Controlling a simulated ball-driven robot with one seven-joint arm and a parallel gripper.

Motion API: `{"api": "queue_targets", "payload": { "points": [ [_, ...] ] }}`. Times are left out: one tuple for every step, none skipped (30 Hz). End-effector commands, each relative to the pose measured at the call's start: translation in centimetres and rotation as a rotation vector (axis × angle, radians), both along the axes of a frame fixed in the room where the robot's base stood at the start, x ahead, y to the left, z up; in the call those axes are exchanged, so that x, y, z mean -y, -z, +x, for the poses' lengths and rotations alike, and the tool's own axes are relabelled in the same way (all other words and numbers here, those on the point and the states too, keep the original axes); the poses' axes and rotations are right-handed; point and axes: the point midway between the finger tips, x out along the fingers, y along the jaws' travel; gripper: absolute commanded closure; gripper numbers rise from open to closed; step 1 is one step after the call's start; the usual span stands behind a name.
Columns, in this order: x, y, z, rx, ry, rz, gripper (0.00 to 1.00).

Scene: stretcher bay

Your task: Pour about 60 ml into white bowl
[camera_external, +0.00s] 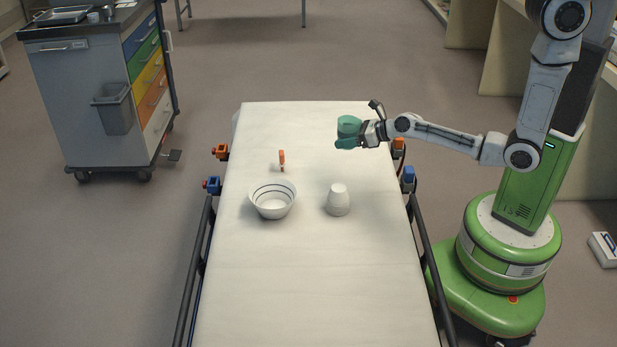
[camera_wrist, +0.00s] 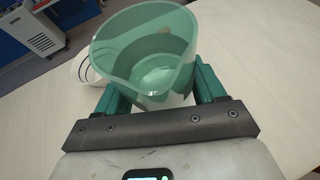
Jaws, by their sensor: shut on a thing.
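The white bowl (camera_external: 273,209) with dark rings inside stands upright on the stretcher top, left of centre. My gripper (camera_external: 350,134) is shut on a translucent green cup and holds it over the far right part of the stretcher, beyond and to the right of the bowl. In the wrist view the green cup (camera_wrist: 146,50) sits between the two green fingers of my gripper (camera_wrist: 152,88), its open mouth towards the camera. Some clear liquid seems to lie inside it. Part of a white rim, likely the bowl (camera_wrist: 86,66), shows behind the cup at left.
An upside-down white cup (camera_external: 338,200) stands right of the bowl. A small orange item (camera_external: 282,160) stands beyond the bowl. The stretcher (camera_external: 310,285) has dark side rails; its near half is clear. A drawer cart (camera_external: 90,95) stands at far left.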

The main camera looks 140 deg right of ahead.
Motion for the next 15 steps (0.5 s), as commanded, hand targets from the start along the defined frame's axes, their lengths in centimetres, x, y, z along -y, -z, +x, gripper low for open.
{"api": "queue_targets", "payload": {
  "points": [
    [0.7, 0.7, 0.5, 0.005, -0.008, -0.003, 0.65],
    [1.0, 1.1, 0.8, 0.005, -0.017, -0.003, 0.65],
    [1.5, 1.5, 1.2, 0.006, -0.030, -0.004, 0.65],
    [1.9, 1.8, 1.6, 0.006, -0.043, -0.003, 0.65],
    [2.3, 2.1, 2.0, 0.006, -0.056, -0.004, 0.65],
    [2.9, 2.5, 2.5, 0.006, -0.075, -0.005, 0.65],
    [3.4, 2.8, 3.0, 0.006, -0.093, -0.006, 0.65],
    [3.8, 3.0, 3.5, 0.006, -0.112, -0.005, 0.65],
    [4.5, 3.3, 4.2, 0.006, -0.138, -0.007, 0.65],
    [4.9, 3.4, 4.7, 0.006, -0.160, -0.007, 0.65],
    [5.3, 3.5, 5.2, 0.006, -0.183, -0.007, 0.65],
    [6.0, 3.5, 5.8, 0.005, -0.211, -0.008, 0.65],
    [6.4, 3.5, 6.3, 0.006, -0.235, -0.008, 0.65],
    [6.7, 3.5, 6.8, 0.006, -0.259, -0.008, 0.65],
    [7.3, 3.4, 7.4, 0.004, -0.290, -0.009, 0.65]
  ]
}}
